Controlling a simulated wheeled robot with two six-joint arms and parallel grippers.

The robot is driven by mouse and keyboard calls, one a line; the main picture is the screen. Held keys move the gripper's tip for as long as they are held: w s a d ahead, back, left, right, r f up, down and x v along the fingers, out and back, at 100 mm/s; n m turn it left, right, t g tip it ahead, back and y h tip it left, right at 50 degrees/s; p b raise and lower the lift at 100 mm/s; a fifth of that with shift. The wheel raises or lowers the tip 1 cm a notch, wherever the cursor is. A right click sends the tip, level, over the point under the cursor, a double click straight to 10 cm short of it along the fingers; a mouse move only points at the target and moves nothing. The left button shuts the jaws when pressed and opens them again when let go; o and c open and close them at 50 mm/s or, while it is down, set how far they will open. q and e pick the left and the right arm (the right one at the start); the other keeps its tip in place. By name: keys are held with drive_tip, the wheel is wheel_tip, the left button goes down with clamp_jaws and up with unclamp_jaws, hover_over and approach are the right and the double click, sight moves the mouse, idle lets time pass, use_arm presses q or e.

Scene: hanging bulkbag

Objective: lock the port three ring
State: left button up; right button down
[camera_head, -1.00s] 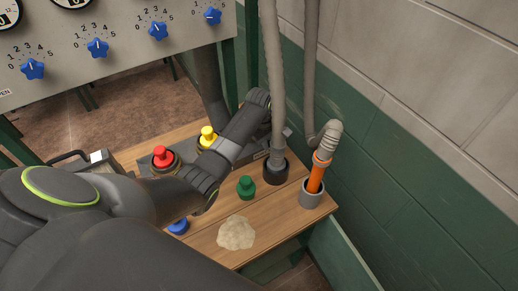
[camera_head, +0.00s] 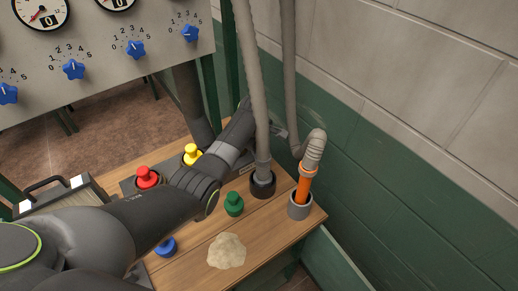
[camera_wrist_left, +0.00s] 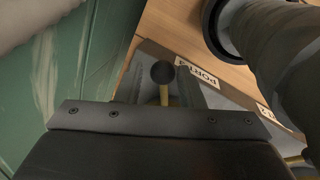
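My left arm comes in from the left in the head view and reaches over the bench to its back edge. My left gripper (camera_wrist_left: 161,85) is open in the left wrist view, its fingers on either side of a dark round knob (camera_wrist_left: 162,72) on a yellowish stem. I cannot tell whether they touch it. A label reading PORT (camera_wrist_left: 197,73) lies beside it; its number is unclear. A black ring (camera_head: 263,184) surrounds the foot of a grey hose (camera_head: 250,90); a black ring also shows in the wrist view (camera_wrist_left: 211,28). My right gripper is out of view.
On the wooden bench are red (camera_head: 147,177), yellow (camera_head: 192,154), green (camera_head: 233,204) and blue (camera_head: 166,247) knobs and a beige heap (camera_head: 226,251). An orange pipe (camera_head: 304,188) stands in a grey socket at right. A wall (camera_head: 400,170) lies close behind.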

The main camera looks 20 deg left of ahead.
use_arm(q)
drive_tip(key=shift+o, duration=1)
drive_tip(key=shift+f, duration=0.1)
drive_tip(key=s+a+r+b, duration=0.1)
drive_tip(key=s+r, duration=0.2)
drive_tip(key=r, duration=1.4)
drive_tip(key=shift+s, duration=0.15)
